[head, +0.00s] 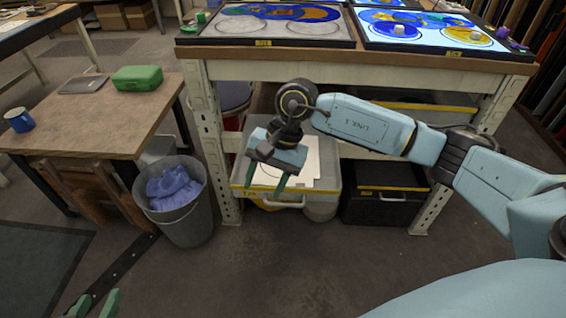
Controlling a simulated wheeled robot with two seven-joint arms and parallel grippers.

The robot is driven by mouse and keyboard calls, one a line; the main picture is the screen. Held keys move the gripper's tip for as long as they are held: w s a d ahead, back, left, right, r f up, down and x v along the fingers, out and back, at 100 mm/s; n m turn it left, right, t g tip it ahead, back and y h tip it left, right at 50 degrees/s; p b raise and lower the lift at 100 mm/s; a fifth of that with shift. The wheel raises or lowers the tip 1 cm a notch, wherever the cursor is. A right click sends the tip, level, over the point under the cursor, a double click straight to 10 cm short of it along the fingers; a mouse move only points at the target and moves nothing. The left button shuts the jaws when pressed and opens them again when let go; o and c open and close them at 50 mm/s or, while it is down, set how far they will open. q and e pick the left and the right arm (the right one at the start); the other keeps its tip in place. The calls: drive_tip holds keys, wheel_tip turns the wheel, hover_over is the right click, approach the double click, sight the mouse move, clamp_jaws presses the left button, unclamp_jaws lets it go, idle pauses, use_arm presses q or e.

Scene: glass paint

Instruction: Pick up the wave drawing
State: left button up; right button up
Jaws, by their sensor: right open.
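A pale sheet (315,160) lies in the open grey drawer (328,190) under the workbench. It has thin dark lines, too small for me to tell whether they form a wave. My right gripper (267,180) hangs over the left part of the drawer, fingers pointing down and apart, with nothing seen between them. It hides part of the sheet, and I cannot tell whether it touches it. My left gripper (96,305) shows only as two green fingertips at the bottom left edge, apart, with nothing seen between them.
The workbench (350,62) above the drawer carries panels with round coloured designs. A bin (190,222) with blue cloth stands left of the bench leg. The floor in front is clear.

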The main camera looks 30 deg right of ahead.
drive_tip(key=w+d+r+n+h, duration=0.1)
drive_tip(key=w+d+h, duration=0.1)
drive_tip(key=d, duration=0.3)
drive_tip(key=w+d+r+h, duration=0.1)
drive_tip(key=d+h, duration=0.2)
drive_tip(key=d, duration=0.3)
drive_tip(key=shift+t, duration=0.3)
drive_tip(key=f+b, duration=0.1)
drive_tip(key=f, duration=0.4)
drive_tip(key=f+b, duration=0.1)
drive_tip(key=f, duration=0.1)
drive_tip(key=shift+w+d+f+b, duration=0.1)
drive_tip(key=shift+w+f+b, duration=0.15)
drive_tip(key=shift+f+b, duration=0.1)
drive_tip(key=shift+f, duration=0.6)
drive_tip(key=shift+f+b, duration=1.15)
drive_tip(key=shift+f, duration=1.1)
use_arm(q)
drive_tip(key=d+r+t+h, duration=0.3)
drive_tip(key=r+t, duration=0.8)
drive_tip(key=r, duration=0.5)
drive_tip(key=shift+w+t+h, duration=0.15)
drive_tip(key=shift+t+h, duration=0.25)
drive_tip(key=shift+h, duration=0.1)
drive_tip(key=shift+f, duration=0.1)
use_arm(e)
clamp_jaws()
